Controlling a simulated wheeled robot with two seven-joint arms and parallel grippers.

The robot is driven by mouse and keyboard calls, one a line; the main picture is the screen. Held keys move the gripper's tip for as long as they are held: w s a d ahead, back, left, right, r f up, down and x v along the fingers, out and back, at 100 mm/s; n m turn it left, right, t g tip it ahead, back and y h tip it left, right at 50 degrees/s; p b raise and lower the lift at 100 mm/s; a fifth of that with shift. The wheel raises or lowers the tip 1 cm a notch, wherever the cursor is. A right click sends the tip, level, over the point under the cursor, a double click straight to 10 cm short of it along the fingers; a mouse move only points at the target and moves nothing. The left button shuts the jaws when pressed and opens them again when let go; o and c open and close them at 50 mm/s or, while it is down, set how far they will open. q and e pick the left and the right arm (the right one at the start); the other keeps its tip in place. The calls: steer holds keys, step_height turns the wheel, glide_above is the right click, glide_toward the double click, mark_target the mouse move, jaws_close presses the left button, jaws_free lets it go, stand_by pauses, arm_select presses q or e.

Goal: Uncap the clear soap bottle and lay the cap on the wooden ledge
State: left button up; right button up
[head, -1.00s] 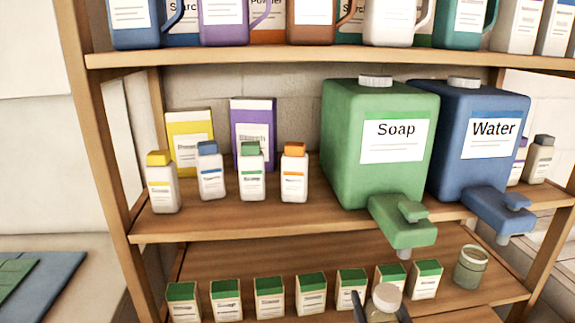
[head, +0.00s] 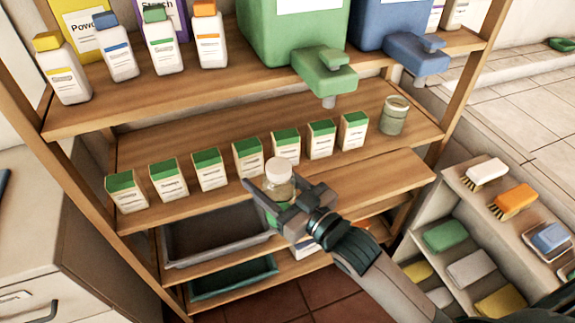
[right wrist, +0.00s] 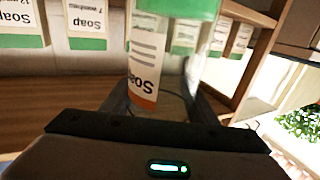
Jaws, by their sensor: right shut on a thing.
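A clear bottle (head: 278,188) with a white cap (head: 279,169) and some green low down is in my right gripper (head: 274,197). The gripper is shut around its body, in front of the row of soap boxes. The bottle stands roughly upright with the cap on. The right wrist view shows a see-through body and a Soap label (right wrist: 148,70) between the fingers, upside down in that picture. The wooden ledge (head: 375,184) juts out at the front right of the shelf, to the right of the bottle. My left gripper is out of view.
Several green-topped soap boxes (head: 248,158) stand in a row behind the bottle. A glass jar (head: 394,115) stands at their right. The green dispenser's tap (head: 325,75) hangs above. A grey tray (head: 215,240) lies below. The ledge's visible top is bare.

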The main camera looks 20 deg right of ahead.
steer(key=shift+s+a+f+n+g+y, duration=0.2)
steer(key=shift+a+n+g+y, duration=0.25)
steer(key=shift+a, duration=0.35)
steer(key=shift+s+a+f+n+g+y, duration=0.1)
steer(key=shift+a+f+n+g+y, duration=0.25)
steer(key=shift+a+y, duration=0.45)
steer(key=shift+s+a+f+n+g+y, duration=0.15)
steer(key=shift+a+n+g+y, duration=0.25)
steer(key=shift+a, duration=0.45)
